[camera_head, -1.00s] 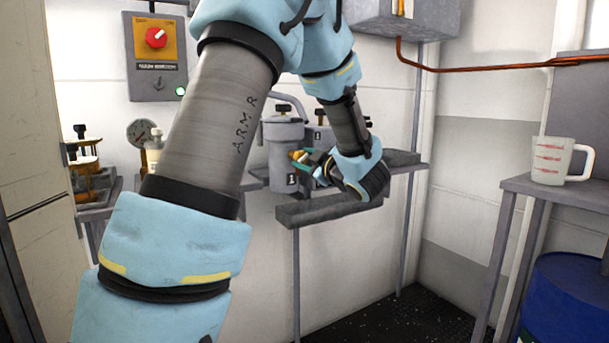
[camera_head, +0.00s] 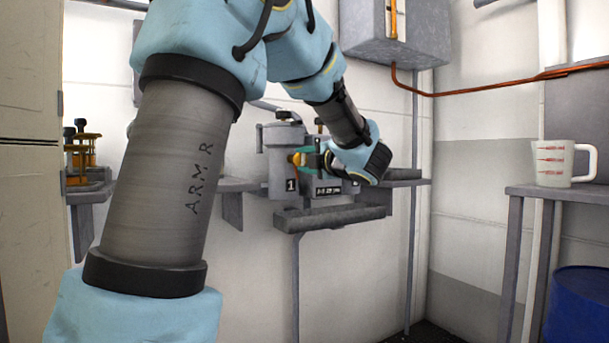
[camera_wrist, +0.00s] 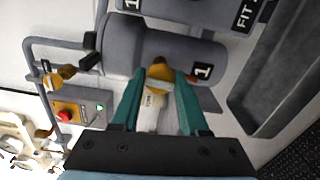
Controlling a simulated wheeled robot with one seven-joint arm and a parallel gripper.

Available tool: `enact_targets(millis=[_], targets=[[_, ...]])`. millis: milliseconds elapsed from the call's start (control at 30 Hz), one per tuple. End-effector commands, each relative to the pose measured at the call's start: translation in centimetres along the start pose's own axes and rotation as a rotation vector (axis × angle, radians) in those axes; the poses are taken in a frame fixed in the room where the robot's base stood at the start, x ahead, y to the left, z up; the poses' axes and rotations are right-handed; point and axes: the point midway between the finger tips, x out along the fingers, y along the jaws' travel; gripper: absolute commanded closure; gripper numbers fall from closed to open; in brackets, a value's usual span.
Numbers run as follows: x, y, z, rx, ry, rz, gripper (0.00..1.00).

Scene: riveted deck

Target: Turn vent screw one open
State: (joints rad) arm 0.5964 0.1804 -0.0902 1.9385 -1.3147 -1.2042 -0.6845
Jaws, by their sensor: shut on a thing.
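The vent screw (camera_head: 297,158) is a small brass-orange knob on the side of the grey housing marked 1 (camera_head: 277,178). In the wrist view the screw (camera_wrist: 160,71) sits between the teal fingertips, against the housing (camera_wrist: 135,50). My gripper (camera_head: 302,157) reaches it from the right in the head view and is shut on the screw. The gripper also shows in the wrist view (camera_wrist: 160,80), with one finger on each side of the screw. Which way the screw is turned cannot be read.
A grey ledge (camera_head: 335,217) runs below the housing, and a grey wall box (camera_head: 400,35) hangs above. A measuring cup (camera_head: 552,162) stands on the shelf at right, above a blue drum (camera_head: 577,310). Brass fittings (camera_head: 82,155) stand at left. A red-knobbed switch box (camera_wrist: 80,113) shows in the wrist view.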

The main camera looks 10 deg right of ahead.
Motion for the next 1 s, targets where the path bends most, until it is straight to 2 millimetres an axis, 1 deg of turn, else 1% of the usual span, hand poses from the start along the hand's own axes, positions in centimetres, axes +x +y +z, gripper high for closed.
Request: enact_targets(millis=[33, 300, 800, 833, 1000], targets=[[-0.06, -0.52, -0.05, -0.024, 0.000, -0.002, 1.00], [-0.05, -0.28, 0.00, -0.103, 0.000, -0.003, 1.00], [-0.04, -0.16, 0.01, -0.119, 0.000, -0.004, 1.00], [-0.04, -0.16, 0.01, -0.119, 0.000, -0.004, 0.54], [-0.03, -0.11, 0.01, -0.118, 0.000, -0.003, 0.35]])
